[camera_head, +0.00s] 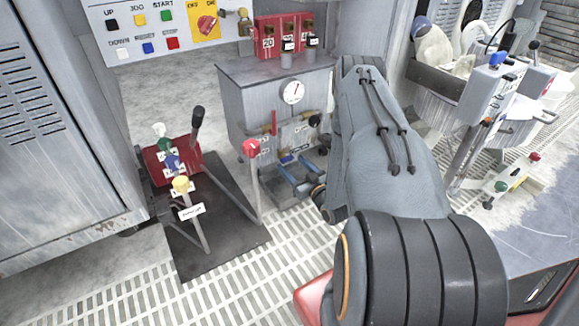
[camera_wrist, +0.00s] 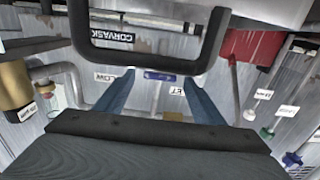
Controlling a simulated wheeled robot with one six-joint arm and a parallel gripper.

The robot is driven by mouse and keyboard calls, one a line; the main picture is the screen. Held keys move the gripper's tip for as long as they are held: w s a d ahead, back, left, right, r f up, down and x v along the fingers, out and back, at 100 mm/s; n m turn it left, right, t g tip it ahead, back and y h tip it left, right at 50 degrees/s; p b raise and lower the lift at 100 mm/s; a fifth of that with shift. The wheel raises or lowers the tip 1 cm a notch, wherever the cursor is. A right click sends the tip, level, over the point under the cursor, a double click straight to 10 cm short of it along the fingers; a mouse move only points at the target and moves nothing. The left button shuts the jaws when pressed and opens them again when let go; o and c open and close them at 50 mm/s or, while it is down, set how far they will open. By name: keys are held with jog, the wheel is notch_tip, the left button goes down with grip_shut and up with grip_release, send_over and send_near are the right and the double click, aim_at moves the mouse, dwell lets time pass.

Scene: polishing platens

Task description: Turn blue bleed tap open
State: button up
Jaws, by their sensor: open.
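The blue bleed tap (camera_wrist: 160,76) is a short blue bar on a pale stem in the wrist view, lying between my fingertips. In the head view a small blue piece (camera_head: 287,159), seemingly the same tap, is low on the front of the grey cabinet (camera_head: 245,105). My gripper (camera_wrist: 158,84) is open, with one blue finger on each side of the tap. I cannot tell whether either finger touches it. In the head view my gripper (camera_head: 288,174) is low in front of the cabinet, partly hidden by my arm.
A dark U-shaped bar (camera_wrist: 150,66) crosses just above the tap in the wrist view. A brass-coloured cylinder (camera_wrist: 14,85) is at left.

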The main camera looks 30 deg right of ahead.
aim_at(287, 159)
jog(key=shift+w+b, duration=0.35)
jog(key=shift+w, duration=0.75)
jog(key=c, duration=1)
jog(key=shift+c, duration=0.2)
